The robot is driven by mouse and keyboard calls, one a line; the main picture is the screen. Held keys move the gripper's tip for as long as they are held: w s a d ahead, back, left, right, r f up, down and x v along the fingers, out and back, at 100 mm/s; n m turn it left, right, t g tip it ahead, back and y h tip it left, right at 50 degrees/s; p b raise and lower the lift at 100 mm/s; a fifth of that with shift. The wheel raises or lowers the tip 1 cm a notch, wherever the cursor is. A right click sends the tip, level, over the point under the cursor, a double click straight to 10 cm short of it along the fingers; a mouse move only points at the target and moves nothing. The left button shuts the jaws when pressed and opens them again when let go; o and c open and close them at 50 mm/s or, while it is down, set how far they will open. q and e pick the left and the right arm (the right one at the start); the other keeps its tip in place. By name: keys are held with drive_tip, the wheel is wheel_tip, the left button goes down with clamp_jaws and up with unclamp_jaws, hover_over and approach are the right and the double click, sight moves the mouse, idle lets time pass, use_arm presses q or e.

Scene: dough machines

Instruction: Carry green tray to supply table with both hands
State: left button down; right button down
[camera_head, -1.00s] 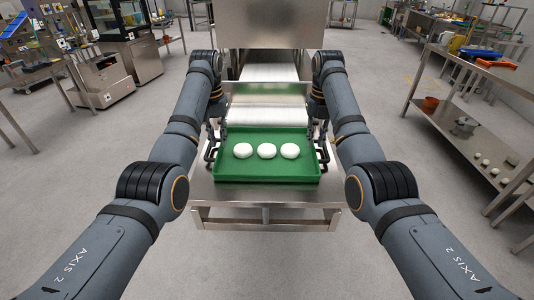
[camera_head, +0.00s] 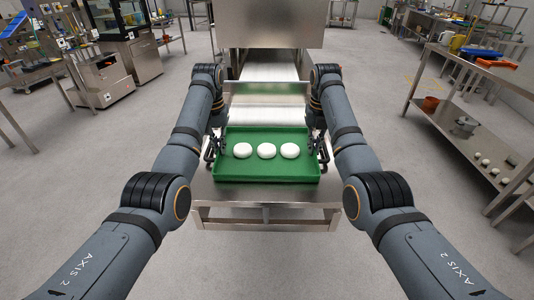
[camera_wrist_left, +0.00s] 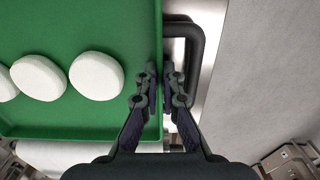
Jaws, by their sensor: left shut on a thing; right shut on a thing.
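The green tray (camera_head: 267,176) lies level on the steel outfeed surface at the front of a machine, in the middle of the head view. Several white dough pieces (camera_head: 266,151) are in it, with three in a row in the head view. My left gripper (camera_head: 217,148) is shut on the tray's left side wall. In the left wrist view its fingers (camera_wrist_left: 162,78) straddle the tray's green rim (camera_wrist_left: 157,40), beside a black loop handle (camera_wrist_left: 200,45). My right gripper (camera_head: 317,148) is shut at the tray's right side; its fingertips are small and partly hidden.
A steel table (camera_head: 480,66) with a lower shelf stands at the right, carrying an orange item and a yellow container on top. A steel machine (camera_head: 268,25) stands straight ahead. Other equipment is at the far left. Grey floor is clear on both sides.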

use_arm(q)
drive_tip(key=shift+d+r, duration=0.1)
use_arm(e)
drive_tip(key=shift+r, duration=0.1)
